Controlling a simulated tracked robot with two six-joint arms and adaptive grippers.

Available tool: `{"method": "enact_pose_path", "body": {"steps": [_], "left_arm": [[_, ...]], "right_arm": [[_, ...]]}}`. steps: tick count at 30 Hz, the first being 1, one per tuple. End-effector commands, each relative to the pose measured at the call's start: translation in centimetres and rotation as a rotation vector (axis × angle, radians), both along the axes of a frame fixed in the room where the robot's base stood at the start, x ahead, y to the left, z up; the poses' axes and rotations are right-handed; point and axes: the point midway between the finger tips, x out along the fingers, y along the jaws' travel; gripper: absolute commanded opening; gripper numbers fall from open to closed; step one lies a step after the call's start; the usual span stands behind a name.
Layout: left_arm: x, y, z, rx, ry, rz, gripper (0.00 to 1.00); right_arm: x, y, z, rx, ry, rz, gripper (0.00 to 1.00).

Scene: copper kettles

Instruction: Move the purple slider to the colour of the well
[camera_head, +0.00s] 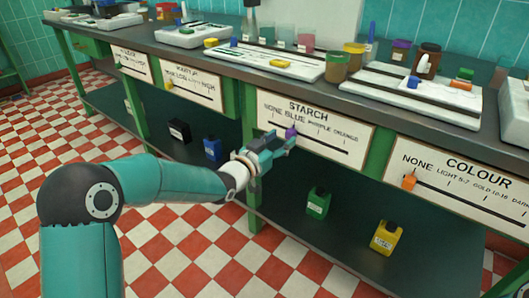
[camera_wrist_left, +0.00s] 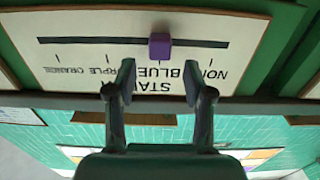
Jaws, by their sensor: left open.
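The purple slider (camera_head: 291,132) sits on the dark slot of the STARCH board (camera_head: 350,139), which is labelled none, blue, purple and orange. In the left wrist view, upside down, the slider (camera_wrist_left: 160,46) stands at about the BLUE mark on the board (camera_wrist_left: 255,40). My left gripper (camera_head: 283,143) is in front of the board close to the slider. In the left wrist view the gripper (camera_wrist_left: 158,92) is open, its fingers apart, with the slider ahead between them and not gripped. The well's colour is too small to tell on the white starch tray (camera_head: 240,59). My right gripper does not show.
The COLOUR board (camera_head: 460,180) with an orange slider (camera_head: 409,182) is at right. Other slider boards are at left. The countertop (camera_head: 385,112) juts above the boards.

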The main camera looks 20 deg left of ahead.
Motion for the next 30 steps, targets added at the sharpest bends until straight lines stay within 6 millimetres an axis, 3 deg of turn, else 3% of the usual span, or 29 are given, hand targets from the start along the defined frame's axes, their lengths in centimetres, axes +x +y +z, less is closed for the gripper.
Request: {"method": "enact_pose_path", "body": {"steps": [6,12,30], "left_arm": [[-4.2,1.7,0.0,0.001,0.0,0.003,0.52],[-6.6,2.5,0.0,0.001,-0.001,0.002,0.52],[-7.2,2.8,-0.4,0.0,0.005,0.002,0.52]], "right_arm": [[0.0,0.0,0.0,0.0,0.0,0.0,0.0],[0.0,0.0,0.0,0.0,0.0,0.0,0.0],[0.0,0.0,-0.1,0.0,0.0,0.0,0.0]]}}
